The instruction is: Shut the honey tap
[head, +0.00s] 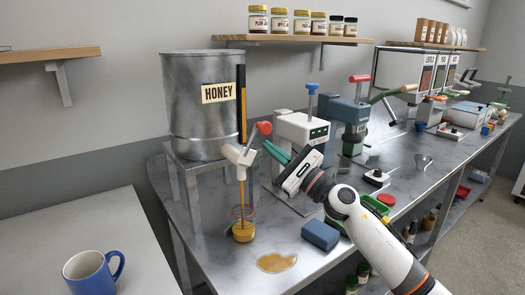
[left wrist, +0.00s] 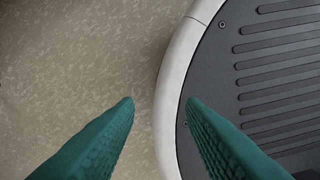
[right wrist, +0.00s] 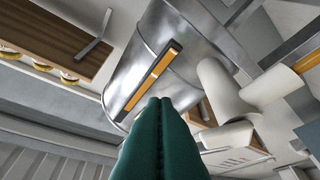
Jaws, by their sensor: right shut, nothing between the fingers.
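The metal honey tank (head: 190,115) stands on a stand at the left of the bench. The tank (right wrist: 145,40) fills the right wrist view above the fingers (right wrist: 160,105). My left gripper (left wrist: 160,103) is open and empty over the floor.
A honey puddle (head: 277,263) and a blue block (head: 320,235) lie on the bench near the jar. A white machine (head: 300,130) stands just behind my right gripper. A blue mug (head: 88,272) stands on the left table.

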